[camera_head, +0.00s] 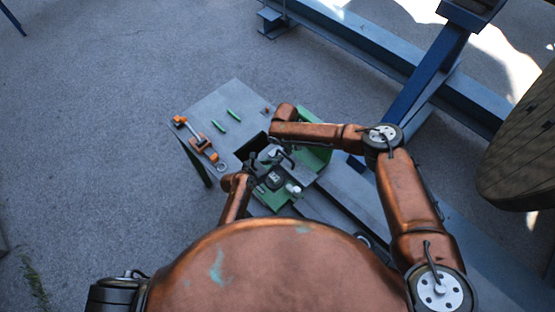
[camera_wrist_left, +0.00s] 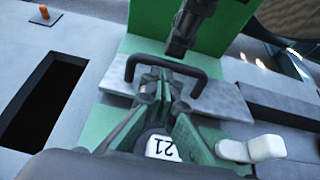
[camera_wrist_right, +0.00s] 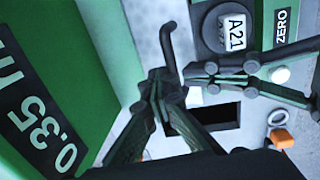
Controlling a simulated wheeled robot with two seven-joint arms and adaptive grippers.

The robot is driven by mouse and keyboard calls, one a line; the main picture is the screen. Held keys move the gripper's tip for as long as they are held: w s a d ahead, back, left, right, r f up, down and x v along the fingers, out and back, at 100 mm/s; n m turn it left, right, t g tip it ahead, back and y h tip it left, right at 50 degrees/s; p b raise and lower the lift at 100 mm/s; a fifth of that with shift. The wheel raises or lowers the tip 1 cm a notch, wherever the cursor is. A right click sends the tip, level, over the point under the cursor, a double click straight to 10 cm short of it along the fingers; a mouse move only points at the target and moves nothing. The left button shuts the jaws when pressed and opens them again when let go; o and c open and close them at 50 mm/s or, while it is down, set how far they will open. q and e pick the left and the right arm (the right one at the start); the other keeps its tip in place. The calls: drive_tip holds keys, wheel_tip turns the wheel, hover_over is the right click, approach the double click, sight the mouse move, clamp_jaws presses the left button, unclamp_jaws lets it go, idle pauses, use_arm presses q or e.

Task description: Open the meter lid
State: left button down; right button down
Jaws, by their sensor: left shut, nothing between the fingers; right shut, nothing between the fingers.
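The meter is a green housing (camera_wrist_left: 125,55) with a grey plate (camera_wrist_left: 225,102) and a black arched handle (camera_wrist_left: 192,64), which looks like the lid's handle. A round "A21" display (camera_wrist_right: 235,30) sits beside it, partly hidden by my left gripper in the left wrist view. My left gripper (camera_wrist_left: 155,82) is shut and empty, its tips overlapping the handle in that view; contact is unclear. My right gripper (camera_wrist_right: 158,82) is shut and empty close by the handle (camera_wrist_right: 168,45). My left gripper also shows in the right wrist view (camera_wrist_right: 212,72). The plate looks flat.
A white knob (camera_wrist_left: 262,148) sticks out beside the display. The grey table (camera_head: 225,105) has a dark rectangular opening (camera_wrist_left: 45,100), two green sticks (camera_head: 234,115) and an orange-ended tool (camera_head: 197,137). A "0.35 m" label (camera_wrist_right: 40,125) is on the green wall. Blue beams (camera_head: 425,80) stand right.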

idle(0.3)
idle(0.4)
drive_tip(key=c, duration=2)
unclamp_jaws()
drive_tip(key=shift+s, duration=0.1)
